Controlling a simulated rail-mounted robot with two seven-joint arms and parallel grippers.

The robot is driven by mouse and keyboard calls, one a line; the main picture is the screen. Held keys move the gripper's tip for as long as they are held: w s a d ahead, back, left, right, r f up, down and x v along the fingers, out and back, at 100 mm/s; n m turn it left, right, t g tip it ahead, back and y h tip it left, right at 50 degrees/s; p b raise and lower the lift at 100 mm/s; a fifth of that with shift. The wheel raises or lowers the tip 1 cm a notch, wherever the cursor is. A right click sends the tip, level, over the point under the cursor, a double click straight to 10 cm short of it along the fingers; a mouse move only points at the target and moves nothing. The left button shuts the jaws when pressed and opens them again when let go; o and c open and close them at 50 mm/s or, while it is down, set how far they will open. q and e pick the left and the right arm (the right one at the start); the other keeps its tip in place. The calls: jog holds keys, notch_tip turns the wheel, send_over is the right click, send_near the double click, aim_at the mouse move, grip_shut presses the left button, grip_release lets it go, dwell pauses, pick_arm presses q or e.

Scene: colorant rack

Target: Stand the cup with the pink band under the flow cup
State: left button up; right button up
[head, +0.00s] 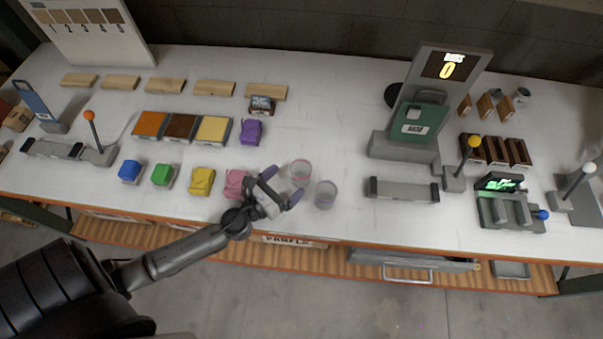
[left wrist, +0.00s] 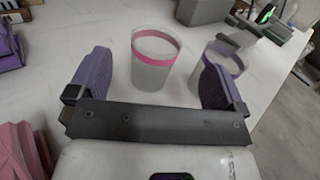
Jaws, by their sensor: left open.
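The clear cup with the pink band (head: 300,171) stands upright on the white table, just ahead of my left gripper (head: 282,186). In the left wrist view the same pink-banded cup (left wrist: 153,72) shows between and beyond the two purple fingers. The left gripper is open and empty. A second clear cup with a purple band (head: 326,194) stands close to its right. In the left wrist view that cup (left wrist: 226,60) is partly hidden behind the right finger. I cannot tell surely which thing is the flow cup. My right gripper is not in view.
A pink block (head: 236,183) lies just left of the gripper, with a yellow one (head: 201,181) further left. A purple block (head: 251,131) lies behind. A grey stand with a lit display (head: 446,68) is at right, behind a low grey bar (head: 404,190). The table's middle is clear.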

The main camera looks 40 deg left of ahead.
aim_at(292, 175)
pick_arm(q)
jog(key=w, duration=0.6)
jog(key=shift+w+f+p, duration=0.1)
jog(key=shift+w+p, duration=0.15)
jog(key=shift+p, duration=0.15)
jog(key=shift+c, duration=0.4)
jog(key=c, duration=1)
